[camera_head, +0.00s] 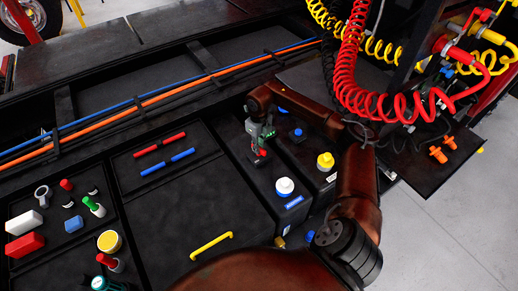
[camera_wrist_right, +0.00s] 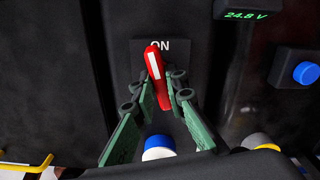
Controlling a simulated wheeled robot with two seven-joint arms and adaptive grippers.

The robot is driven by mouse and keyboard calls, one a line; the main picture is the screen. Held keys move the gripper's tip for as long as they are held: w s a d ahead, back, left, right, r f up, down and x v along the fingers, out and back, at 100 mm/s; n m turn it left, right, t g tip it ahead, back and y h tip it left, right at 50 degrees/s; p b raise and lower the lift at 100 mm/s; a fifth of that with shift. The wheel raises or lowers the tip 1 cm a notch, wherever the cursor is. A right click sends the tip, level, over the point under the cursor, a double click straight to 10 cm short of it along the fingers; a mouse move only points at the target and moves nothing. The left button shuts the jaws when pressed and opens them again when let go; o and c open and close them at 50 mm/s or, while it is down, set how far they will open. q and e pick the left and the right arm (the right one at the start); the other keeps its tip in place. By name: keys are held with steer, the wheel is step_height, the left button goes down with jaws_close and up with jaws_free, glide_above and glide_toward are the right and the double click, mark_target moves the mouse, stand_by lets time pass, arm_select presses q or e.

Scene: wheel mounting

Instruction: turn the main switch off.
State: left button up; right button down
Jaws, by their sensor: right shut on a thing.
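The main switch has a red handle with a white stripe (camera_wrist_right: 156,68) on a dark plate marked "ON" (camera_wrist_right: 160,45). The handle points up toward the "ON" mark with a slight tilt. My right gripper (camera_wrist_right: 163,92) has its green fingers on both sides of the handle and is shut on it. In the head view my right gripper (camera_head: 260,138) is over the dark box, and a bit of the red handle (camera_head: 262,153) shows beneath it. My left gripper is in neither view.
A lit display (camera_wrist_right: 247,15) reads 24.8 V. A blue button (camera_wrist_right: 306,72) is to the right of the switch. A white-and-blue cap (camera_head: 285,187) and a yellow cap (camera_head: 325,161) stand nearby. Red coiled hose (camera_head: 345,75) hangs close to my arm.

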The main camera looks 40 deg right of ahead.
steer(key=n+b, duration=0.2)
steer(key=n, duration=0.1)
steer(key=shift+f+n, duration=0.1)
steer(key=shift+n, duration=0.3)
steer(key=n+b, duration=0.1)
steer(key=n, duration=0.2)
steer(key=shift+n+b, duration=0.3)
steer(key=shift+b, duration=0.1)
steer(key=n+b, duration=0.1)
steer(key=n, duration=0.3)
steer(key=shift+n+b, duration=0.65)
steer(key=shift+n, duration=1.05)
steer(key=c, duration=1.9)
jaws_free()
steer(key=shift+c, duration=0.2)
step_height(320, 180, up, 12)
